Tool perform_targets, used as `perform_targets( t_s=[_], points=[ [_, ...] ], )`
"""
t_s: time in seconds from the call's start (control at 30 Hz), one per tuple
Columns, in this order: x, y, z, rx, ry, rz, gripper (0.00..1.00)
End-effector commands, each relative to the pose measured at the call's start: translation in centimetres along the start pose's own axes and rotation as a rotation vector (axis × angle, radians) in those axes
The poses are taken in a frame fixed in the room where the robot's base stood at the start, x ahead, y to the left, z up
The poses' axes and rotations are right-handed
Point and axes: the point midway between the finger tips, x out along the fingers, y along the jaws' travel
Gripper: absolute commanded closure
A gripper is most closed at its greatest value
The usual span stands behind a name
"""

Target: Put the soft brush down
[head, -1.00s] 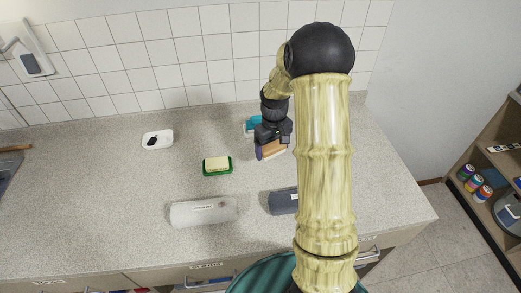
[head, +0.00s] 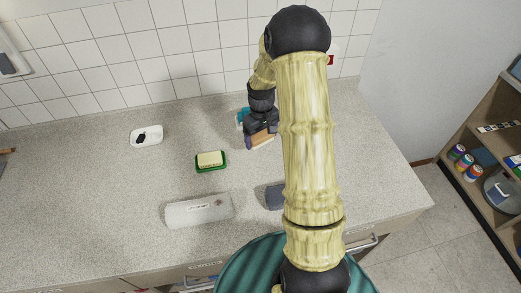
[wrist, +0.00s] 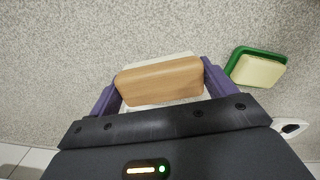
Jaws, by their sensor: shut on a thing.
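The soft brush has a tan wooden back with pale bristles below it (wrist: 160,80). In the head view the brush (head: 262,140) is partly hidden under my gripper. My gripper (wrist: 162,88) has its purple fingers closed on the two ends of the brush. It holds the brush low at the worktop (head: 110,200); I cannot tell whether the bristles touch the surface.
A green dish with a pale yellow block (head: 211,161) lies left of the brush. A white dish with a dark item (head: 147,135) is farther left. A teal object (head: 242,118) is close behind my gripper.

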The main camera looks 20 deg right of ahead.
Motion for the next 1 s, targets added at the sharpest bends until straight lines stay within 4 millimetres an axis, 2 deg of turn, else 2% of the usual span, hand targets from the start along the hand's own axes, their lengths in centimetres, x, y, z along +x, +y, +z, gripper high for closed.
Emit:
perform_targets(
  t_s=[0.13, 0.53, 0.8, 1.0],
  points=[
    [2.2, -0.2, 0.0, -0.004, -0.003, -0.002, 0.46],
    [3.0, -0.1, -0.1, -0.003, 0.000, -0.001, 0.46],
    [6.3, -0.1, 0.0, -0.002, -0.003, -0.001, 0.46],
    [7.0, -0.1, -0.1, -0.002, 0.001, 0.001, 0.46]
  ],
)
